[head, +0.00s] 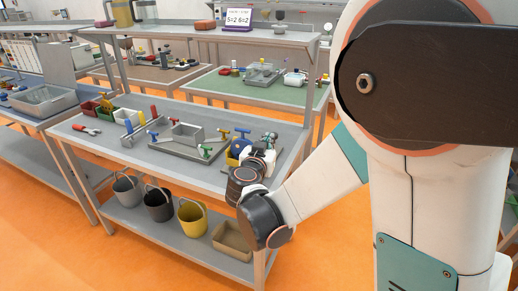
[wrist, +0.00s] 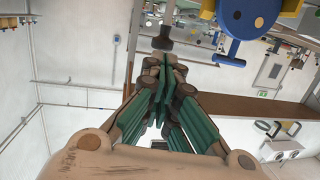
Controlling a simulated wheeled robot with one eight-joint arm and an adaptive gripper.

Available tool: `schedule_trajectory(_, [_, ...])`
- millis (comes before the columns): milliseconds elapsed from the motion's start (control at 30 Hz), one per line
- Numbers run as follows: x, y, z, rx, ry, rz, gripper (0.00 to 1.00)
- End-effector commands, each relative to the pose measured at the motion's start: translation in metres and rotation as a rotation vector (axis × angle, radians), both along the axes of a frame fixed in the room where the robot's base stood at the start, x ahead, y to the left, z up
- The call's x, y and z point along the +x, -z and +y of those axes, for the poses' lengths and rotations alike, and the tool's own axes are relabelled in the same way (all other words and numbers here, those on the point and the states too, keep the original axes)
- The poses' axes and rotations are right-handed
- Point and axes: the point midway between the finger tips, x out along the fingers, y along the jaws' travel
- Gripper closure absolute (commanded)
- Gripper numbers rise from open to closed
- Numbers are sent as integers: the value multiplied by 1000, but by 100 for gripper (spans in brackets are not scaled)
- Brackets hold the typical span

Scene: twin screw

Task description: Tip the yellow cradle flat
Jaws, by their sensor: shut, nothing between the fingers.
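A small yellow part (head: 232,162), which looks like the cradle, shows beside a blue body (head: 239,148) on the grey bench, left of my gripper in the head view. My wrist hides some of it, and its tilt is too small to tell. In the wrist view a yellow edge (wrist: 208,10) shows at the top, next to a blue piece (wrist: 238,48) with a round pale disc. My gripper (wrist: 165,72) is shut and empty, its green-padded fingers together. It looks apart from the yellow and blue parts, below and left of them in that view.
A grey tray with a block (head: 187,134) and green-handled fittings lies left on the bench. Small bins (head: 104,106) and red pliers (head: 86,129) lie farther left. Buckets (head: 192,217) stand on the lower shelf. A dark knob (wrist: 163,41) is just beyond my fingertips in the wrist view.

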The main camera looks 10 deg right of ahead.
Motion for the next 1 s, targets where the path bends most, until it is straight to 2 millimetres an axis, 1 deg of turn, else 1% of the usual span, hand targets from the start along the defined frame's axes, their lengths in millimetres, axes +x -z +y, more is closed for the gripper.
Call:
schedule_trajectory(33, [8,3,-5,0,2,0,100])
schedule_trajectory(100, [17,5,-10,-1,3,1,100])
schedule_trajectory(200, [28,6,-14,0,1,0,100])
schedule_trajectory(300, [34,7,-18,0,1,0,100])
schedule_trajectory(433, [38,6,-19,0,-1,0,100])
schedule_trajectory(1000, [41,3,-22,13,0,18,100])
